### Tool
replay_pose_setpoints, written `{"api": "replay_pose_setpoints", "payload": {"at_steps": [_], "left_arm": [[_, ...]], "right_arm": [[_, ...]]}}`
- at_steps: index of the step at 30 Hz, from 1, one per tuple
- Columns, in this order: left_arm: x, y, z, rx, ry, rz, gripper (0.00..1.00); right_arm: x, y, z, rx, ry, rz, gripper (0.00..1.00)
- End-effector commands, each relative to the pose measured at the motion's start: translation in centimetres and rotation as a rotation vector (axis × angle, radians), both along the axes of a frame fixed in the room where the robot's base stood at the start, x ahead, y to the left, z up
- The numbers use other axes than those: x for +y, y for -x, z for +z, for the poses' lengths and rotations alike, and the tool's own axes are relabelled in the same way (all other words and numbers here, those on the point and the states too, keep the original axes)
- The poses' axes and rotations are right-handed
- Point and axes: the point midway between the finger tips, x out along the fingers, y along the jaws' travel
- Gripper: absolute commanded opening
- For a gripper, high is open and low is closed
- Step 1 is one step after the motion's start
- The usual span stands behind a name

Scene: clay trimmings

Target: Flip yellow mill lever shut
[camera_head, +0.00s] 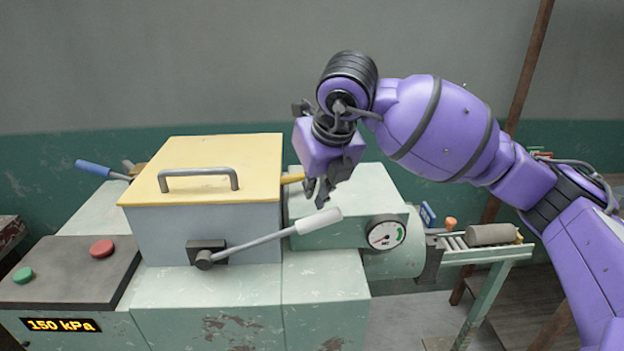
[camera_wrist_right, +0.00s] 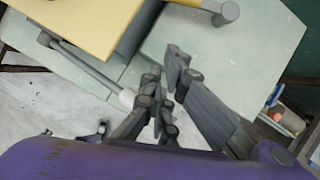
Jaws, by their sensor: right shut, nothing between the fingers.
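A yellow piece, which looks like part of a lever (camera_head: 292,178), shows between the yellow-lidded box and my right gripper. Another bit of yellow shows just right of the gripper; whether both belong to one lever is hidden. My right gripper (camera_head: 322,194) is shut and empty, fingers down, in front of this yellow part and above the pale green housing (camera_head: 372,205). It also shows in the wrist view (camera_wrist_right: 168,82). I cannot tell whether it touches the yellow part. My left gripper is not in view.
The grey-blue box has a yellow lid (camera_head: 205,150) with a grey handle. A white-gripped lever (camera_head: 265,239) projects from its front, close below my gripper. A blue-handled lever (camera_head: 93,168) is at left, a gauge (camera_head: 386,235) at right. A roller rack (camera_head: 490,252) stands further right.

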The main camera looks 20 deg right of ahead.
Motion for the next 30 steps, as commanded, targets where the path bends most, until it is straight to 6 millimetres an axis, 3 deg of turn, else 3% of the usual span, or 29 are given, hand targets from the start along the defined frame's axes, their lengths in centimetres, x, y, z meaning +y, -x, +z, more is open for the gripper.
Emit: {"api": "replay_pose_setpoints", "payload": {"at_steps": [8,10,16,30], "left_arm": [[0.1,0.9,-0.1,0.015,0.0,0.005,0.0],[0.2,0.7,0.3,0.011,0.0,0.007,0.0],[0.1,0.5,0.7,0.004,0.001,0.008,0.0],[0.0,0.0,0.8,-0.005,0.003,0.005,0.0]], "right_arm": [[0.2,-2.6,-5.5,0.003,0.0,0.001,0.0],[0.4,-4.0,-4.5,-0.003,-0.003,0.0,0.0],[0.5,-6.0,-4.2,-0.002,-0.001,0.002,0.0],[0.7,-6.5,-4.3,0.0,-0.001,0.003,0.0]]}}
